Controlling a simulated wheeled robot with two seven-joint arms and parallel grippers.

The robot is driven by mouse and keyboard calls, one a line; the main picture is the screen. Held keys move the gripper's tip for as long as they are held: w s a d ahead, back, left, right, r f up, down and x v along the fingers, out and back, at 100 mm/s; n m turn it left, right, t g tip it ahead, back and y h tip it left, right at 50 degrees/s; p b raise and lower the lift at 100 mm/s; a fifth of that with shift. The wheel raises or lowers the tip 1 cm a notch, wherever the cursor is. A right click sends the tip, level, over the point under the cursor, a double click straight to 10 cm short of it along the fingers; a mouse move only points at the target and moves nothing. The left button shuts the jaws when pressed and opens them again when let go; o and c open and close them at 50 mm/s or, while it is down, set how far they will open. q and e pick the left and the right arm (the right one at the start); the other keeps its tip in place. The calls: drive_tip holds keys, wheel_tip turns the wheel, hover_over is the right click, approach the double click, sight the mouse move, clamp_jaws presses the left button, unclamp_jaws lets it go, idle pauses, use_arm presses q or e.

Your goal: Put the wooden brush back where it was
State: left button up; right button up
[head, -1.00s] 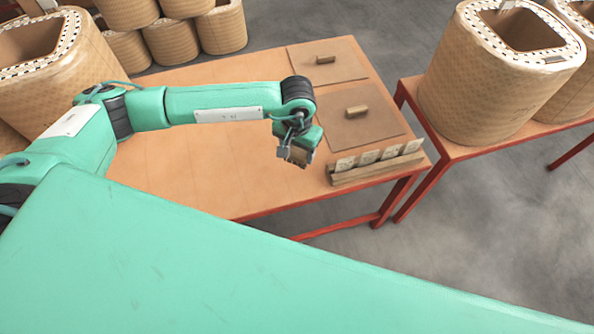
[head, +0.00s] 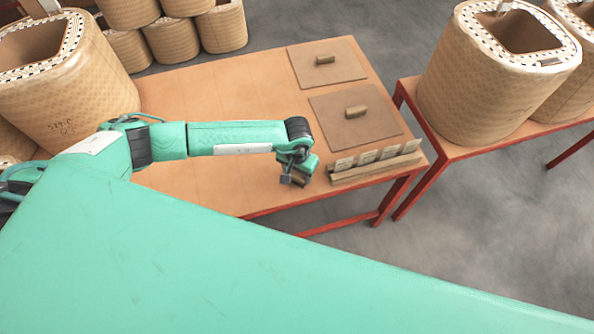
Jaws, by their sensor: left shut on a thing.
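My left gripper (head: 297,178) hangs over the front edge of the orange table, just left of the card rack. It is shut on a small brown thing, which I take to be the wooden brush (head: 299,179). The brush is small and mostly hidden by the fingers. Two brown mats (head: 335,128) lie on the right part of the table. A small wooden block (head: 356,111) rests on the near mat and another block (head: 325,59) on the far mat. My right gripper is not in view.
A wooden rack (head: 343,179) with several cards stands at the table's front right corner. The middle of the orange table (head: 220,95) is clear.

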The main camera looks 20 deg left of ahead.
use_arm(q)
drive_tip(key=shift+f, duration=0.2)
drive_tip(key=o, duration=1)
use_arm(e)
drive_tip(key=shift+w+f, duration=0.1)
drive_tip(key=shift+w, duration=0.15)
use_arm(q)
drive_tip(key=shift+r, duration=0.15)
drive_tip(key=shift+r, duration=0.15)
wheel_tip(320, 180, up, 4)
drive_tip(key=shift+r+b, duration=0.1)
drive_tip(key=shift+b, duration=0.55)
drive_tip(key=shift+r+b, duration=0.7)
drive_tip(key=shift+r, duration=3.1)
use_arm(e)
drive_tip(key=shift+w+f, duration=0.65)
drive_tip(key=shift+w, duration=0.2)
